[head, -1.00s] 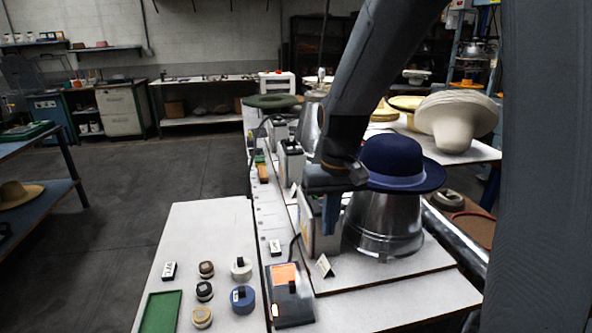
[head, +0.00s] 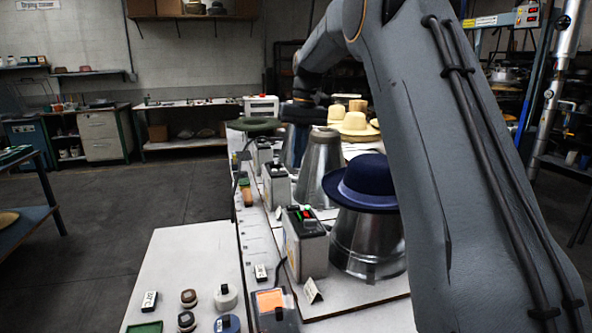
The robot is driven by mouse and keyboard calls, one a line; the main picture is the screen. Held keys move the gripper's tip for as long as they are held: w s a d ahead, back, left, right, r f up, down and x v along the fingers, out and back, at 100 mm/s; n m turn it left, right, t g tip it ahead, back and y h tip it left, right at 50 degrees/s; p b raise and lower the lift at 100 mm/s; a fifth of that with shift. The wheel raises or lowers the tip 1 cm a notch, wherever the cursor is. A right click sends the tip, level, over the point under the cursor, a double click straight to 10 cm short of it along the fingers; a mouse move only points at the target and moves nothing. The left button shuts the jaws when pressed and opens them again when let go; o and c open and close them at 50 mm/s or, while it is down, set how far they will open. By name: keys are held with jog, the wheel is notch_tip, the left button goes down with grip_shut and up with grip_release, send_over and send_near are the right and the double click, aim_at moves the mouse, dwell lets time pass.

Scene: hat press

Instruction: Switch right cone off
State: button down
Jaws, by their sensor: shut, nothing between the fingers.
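The nearest metal cone (head: 362,246) stands at the right end of the row with a navy hat (head: 369,184) on top. Its control box (head: 306,255) is just left of it, with a green light and a red part on its dark top. The exact switch position is too small to tell. A bare middle cone (head: 319,170) and its box (head: 276,188) stand behind. My gripper (head: 291,160) points down farther back, left of the middle cone and above the far part of the row. It looks shut and empty, apart from the nearest box.
A far box (head: 261,153) and a green hat (head: 254,124) are at the back of the bench. Pale hats (head: 356,124) lie behind the cones.

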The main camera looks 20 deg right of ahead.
aim_at(290, 207)
jog(key=f+p, duration=0.1)
jog(key=f, duration=0.3)
jog(key=a+f+p, duration=0.1)
jog(key=f, duration=0.3)
jog(key=f+p, duration=0.1)
jog(key=f, duration=0.3)
jog(key=shift+a+f+p, duration=0.15)
jog(key=shift+a+p, duration=0.15)
jog(key=shift+a, duration=0.05)
